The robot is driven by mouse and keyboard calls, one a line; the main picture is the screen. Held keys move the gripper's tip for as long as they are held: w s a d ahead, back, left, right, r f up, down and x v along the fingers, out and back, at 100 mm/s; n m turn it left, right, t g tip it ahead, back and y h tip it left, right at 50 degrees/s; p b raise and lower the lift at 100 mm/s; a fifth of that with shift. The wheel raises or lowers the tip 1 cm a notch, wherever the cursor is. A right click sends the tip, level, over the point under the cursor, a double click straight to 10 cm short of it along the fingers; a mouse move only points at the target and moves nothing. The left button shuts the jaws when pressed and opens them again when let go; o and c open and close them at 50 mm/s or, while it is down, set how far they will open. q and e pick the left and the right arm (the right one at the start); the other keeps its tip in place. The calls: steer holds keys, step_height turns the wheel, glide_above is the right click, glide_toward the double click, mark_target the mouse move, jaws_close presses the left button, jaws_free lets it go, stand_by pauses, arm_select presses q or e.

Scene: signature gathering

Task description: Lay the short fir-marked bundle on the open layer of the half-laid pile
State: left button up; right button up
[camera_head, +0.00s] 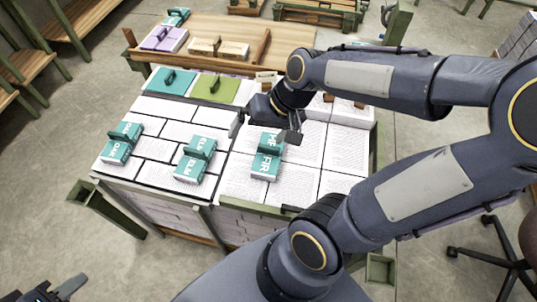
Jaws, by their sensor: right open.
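The fir-marked bundle (264,167) is a small white block with a teal label reading FIR and a teal upright piece. It rests on top of the right-hand part of the white paper pile (237,190). My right gripper (268,122) is open above the pile, just behind the fir bundle; its own arm and wrist hide part of the pile's far right. I cannot tell whether it touches anything. My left gripper (62,290) is at the bottom left corner, low and away from the pile, its jaws too small and dark to read.
Similar teal-marked bundles, oak (118,150) and elm (190,168), lie on the pile's left part. A teal board (170,82) and a green board (215,88) lie at its back. A wooden table (280,38) stands behind. Open floor lies at left.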

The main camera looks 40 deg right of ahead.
steer(key=s+a+r+n+t, duration=0.2)
steer(key=s+a+r+n, duration=0.1)
steer(key=s, duration=0.5)
steer(key=shift+a+n, duration=0.4)
steer(key=shift+a, duration=0.1)
steer(key=shift+s+r, duration=0.1)
steer(key=shift+r, duration=0.05)
